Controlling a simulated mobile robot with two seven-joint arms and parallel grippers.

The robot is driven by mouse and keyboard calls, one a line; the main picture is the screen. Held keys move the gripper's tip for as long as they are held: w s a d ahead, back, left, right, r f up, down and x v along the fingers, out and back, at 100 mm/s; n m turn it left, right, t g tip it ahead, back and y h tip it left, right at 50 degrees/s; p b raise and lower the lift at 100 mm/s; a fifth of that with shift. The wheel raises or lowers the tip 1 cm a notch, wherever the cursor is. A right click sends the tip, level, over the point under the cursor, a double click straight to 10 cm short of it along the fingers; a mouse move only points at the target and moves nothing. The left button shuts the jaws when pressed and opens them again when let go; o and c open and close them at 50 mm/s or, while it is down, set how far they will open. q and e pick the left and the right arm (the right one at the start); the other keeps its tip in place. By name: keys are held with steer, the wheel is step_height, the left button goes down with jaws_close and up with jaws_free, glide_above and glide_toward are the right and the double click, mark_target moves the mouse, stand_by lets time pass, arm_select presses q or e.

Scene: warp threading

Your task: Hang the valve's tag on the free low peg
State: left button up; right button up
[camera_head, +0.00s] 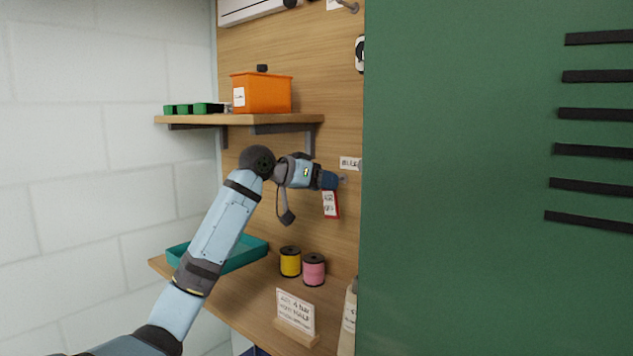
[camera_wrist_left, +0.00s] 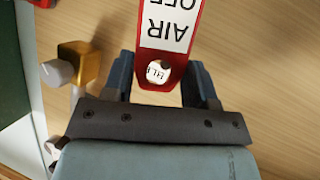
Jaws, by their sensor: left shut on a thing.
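A red tag with a white label hangs below my left gripper (camera_head: 331,181) in the head view; the tag (camera_head: 331,205) is gripped near its top end. In the left wrist view the tag (camera_wrist_left: 168,25) reads "AIR OFF" upside down and sits between the two fingers of my left gripper (camera_wrist_left: 161,82). Through its hole I see a white patch with printed letters. A small grey tip beside the fingers may be a peg, but I cannot tell whether the tag touches it. A brass valve-like fitting (camera_wrist_left: 84,60) stands at the left of the wrist view. My right gripper is not in view.
A small white label (camera_head: 350,163) is on the wooden board just above the gripper. A shelf (camera_head: 240,119) holds an orange box (camera_head: 265,94). Yellow (camera_head: 290,262) and pink spools (camera_head: 313,270) stand below. A large green panel (camera_head: 480,260) fills the right side.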

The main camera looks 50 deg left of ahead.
arm_select(q)
steer(key=shift+w+a+f+p, duration=0.15)
steer(key=shift+w+p, duration=0.15)
steer(key=shift+w, duration=1.5)
steer(key=shift+w+a+f+p, duration=0.1)
steer(key=shift+w+f+p, duration=0.45)
steer(key=shift+w, duration=0.1)
steer(key=o, duration=0.8)
steer(key=shift+o, duration=0.9)
steer(key=shift+s, duration=0.15)
